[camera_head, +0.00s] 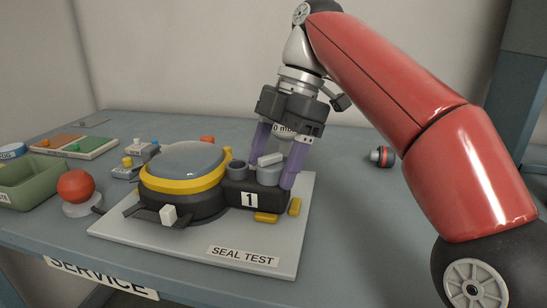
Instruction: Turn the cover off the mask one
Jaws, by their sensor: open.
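The mask unit has a grey dome (185,158) in a yellow ring (180,186) on a black base. Beside it a black block (243,187) carries a white label "1". On this block sits a round grey cover (268,177) with a light bar across its top. My gripper (271,174) points down over the cover, open, with one purple finger on each side of it. I cannot tell whether the fingers touch it. The left fingertip is partly hidden behind the block's parts.
A second grey cylinder (237,170) stands close left of the cover. The unit rests on a pale "SEAL TEST" board (222,264) with yellow tabs (266,217). A red ball (76,186), a green bin (32,182) and small parts lie left. A red-black knob (382,156) lies right.

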